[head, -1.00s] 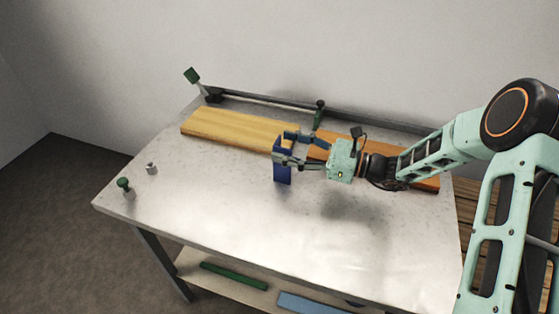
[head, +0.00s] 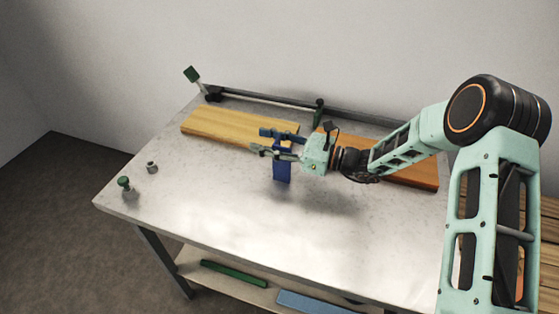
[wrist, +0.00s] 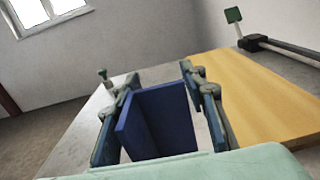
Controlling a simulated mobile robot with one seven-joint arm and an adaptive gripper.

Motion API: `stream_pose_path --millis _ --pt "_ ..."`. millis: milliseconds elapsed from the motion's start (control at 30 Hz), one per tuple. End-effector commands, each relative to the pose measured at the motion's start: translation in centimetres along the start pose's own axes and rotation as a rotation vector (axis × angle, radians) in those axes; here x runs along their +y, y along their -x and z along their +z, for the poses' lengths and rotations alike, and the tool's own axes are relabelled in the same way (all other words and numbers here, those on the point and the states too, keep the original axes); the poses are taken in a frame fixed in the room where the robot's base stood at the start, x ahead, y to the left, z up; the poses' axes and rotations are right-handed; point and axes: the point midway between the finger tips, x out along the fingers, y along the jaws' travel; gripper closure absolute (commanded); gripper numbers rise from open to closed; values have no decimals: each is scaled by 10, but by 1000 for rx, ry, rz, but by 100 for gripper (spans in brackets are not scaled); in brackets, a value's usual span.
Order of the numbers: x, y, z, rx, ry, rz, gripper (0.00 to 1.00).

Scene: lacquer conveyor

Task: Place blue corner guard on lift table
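The blue corner guard (head: 282,172) stands upright on the pale grey table (head: 215,225), near its middle. It also shows in the wrist view (wrist: 165,120) as two blue walls meeting at an angle. My gripper (head: 260,141) is open, with one finger on each side of the guard and the fingertips reaching past it. In the wrist view a gap shows between the guard and the right finger; the guard is close to the left finger, and contact is unclear. I cannot tell whether this grey table is the lift table.
A yellow plank (head: 225,133) and an orange-brown plank (head: 410,172) lie behind the guard, before a dark rail (head: 270,102). A green-knobbed post (head: 124,184) and a small grey piece (head: 152,167) are at left. A lower shelf (head: 190,262) holds a green bar (head: 234,274) and a blue panel (head: 310,302). The front is clear.

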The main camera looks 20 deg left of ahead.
Motion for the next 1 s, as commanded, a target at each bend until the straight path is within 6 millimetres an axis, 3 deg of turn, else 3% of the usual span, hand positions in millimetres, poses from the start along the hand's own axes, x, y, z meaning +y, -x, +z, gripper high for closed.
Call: stream_pose_path --millis 267,1000 --pt "0 0 0 0 0 0 92" --pt "0 0 0 0 0 0 100"
